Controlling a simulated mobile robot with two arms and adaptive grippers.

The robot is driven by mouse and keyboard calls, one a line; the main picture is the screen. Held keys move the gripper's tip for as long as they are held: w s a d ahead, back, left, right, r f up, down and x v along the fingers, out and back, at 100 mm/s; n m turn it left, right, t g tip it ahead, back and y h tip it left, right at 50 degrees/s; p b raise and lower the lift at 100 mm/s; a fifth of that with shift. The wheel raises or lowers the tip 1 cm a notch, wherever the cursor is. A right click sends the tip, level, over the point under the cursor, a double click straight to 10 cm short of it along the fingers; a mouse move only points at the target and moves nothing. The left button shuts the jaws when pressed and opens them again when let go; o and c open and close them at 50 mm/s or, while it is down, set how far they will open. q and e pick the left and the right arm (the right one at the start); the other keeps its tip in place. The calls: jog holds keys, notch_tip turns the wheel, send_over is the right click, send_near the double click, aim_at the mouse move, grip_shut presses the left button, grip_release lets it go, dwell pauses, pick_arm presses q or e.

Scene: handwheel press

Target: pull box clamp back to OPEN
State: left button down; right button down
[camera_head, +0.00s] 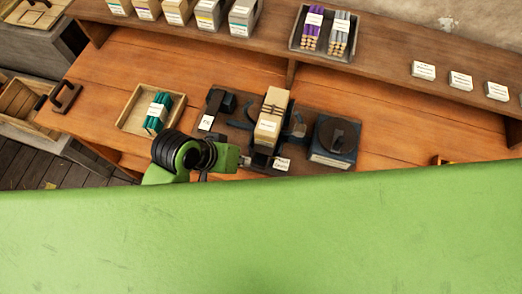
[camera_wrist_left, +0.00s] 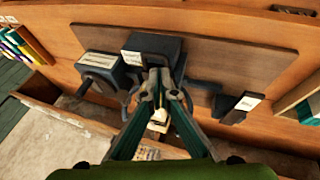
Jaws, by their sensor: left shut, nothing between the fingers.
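A cream box (camera_head: 268,127) with a white label sits in the dark box clamp (camera_head: 260,158) in the middle of the board on the bench. In the left wrist view the clamp shows as a dark block (camera_wrist_left: 155,45) with a white label, and part of the cream box (camera_wrist_left: 158,122) shows behind the fingers. My left gripper (camera_head: 243,161) is at the near-left side of the clamp. In the wrist view its fingers (camera_wrist_left: 160,93) are together in front of the dark block, with nothing held. I cannot tell whether they touch it. My right gripper is out of view.
A dark round handwheel (camera_head: 337,133) on a blue base stands right of the clamp. A dark labelled lever part (camera_head: 216,103) is to its left. A wooden tray (camera_head: 135,108) with green bundles lies farther left. A shelf (camera_head: 390,80) runs behind.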

pick_arm(q)
jog(key=d+r+m+g, duration=0.3)
jog(key=d+r+g, duration=0.1)
jog(key=d, duration=1)
jog(key=w+a+n+g+y, duration=0.1)
jog(key=w+a+n+y, duration=0.1)
jog(key=w+a+y, duration=0.3)
jog(key=a+r, duration=0.1)
jog(key=a, duration=0.2)
jog(key=shift+w+n+y, duration=0.3)
jog(key=shift+w, duration=0.05)
jog(key=shift+a+f, duration=0.1)
jog(key=b+x, duration=1)
jog(key=shift+s, duration=0.15)
